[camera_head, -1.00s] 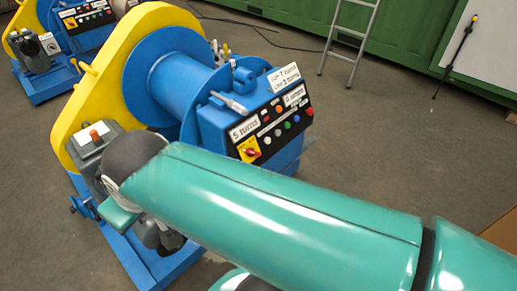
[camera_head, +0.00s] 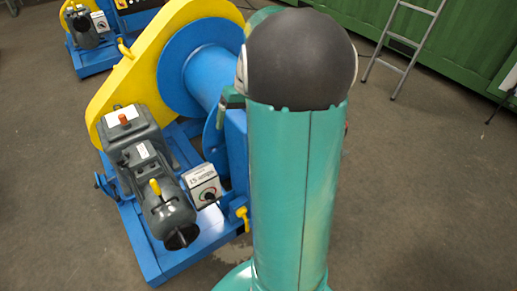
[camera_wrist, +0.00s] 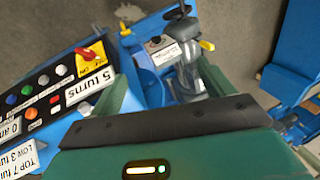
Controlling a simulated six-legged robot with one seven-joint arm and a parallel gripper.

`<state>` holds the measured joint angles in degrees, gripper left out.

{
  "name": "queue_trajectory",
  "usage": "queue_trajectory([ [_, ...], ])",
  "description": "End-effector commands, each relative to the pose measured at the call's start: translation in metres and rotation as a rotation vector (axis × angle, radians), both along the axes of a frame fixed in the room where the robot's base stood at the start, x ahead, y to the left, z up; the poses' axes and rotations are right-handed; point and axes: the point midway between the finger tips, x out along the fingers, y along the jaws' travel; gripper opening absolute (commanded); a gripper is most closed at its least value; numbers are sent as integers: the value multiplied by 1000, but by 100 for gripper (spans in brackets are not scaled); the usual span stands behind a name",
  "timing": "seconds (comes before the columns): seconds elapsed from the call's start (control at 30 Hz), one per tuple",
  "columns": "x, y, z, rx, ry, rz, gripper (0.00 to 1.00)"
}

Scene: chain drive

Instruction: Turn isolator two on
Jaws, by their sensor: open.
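A small grey isolator box (camera_head: 202,186) with a white face and a black knob stands beside the motor. Its label is too small to read surely, so I cannot tell whether it is isolator two. It also shows at the top of the wrist view (camera_wrist: 158,45). A red rotary switch on a yellow plate (camera_wrist: 89,54) is on the black control panel at the left of the wrist view. My gripper (camera_wrist: 170,90) is open and empty, its green fingers apart, above the machine. In the head view my arm hides the gripper and the control panel.
The grey motor (camera_head: 165,205) lies on the blue base frame, next to the yellow guard (camera_head: 150,60) and blue drum (camera_head: 190,65). Another similar machine with a white-faced box (camera_head: 100,20) stands back left. A ladder (camera_head: 405,45) leans at the back right. Floor on the right is clear.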

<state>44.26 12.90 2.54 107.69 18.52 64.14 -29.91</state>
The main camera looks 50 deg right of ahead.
Motion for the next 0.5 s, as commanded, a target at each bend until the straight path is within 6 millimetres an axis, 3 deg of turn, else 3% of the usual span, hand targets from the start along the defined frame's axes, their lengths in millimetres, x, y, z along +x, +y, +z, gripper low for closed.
queue_trajectory([
  [0.03,-4,-26,-18,39,7,-34,81],
  [0.17,-17,-82,-59,133,-5,-93,81],
  [0.3,-43,-139,-107,231,-42,-160,81],
  [0.5,-84,-195,-165,332,-112,-236,81],
])
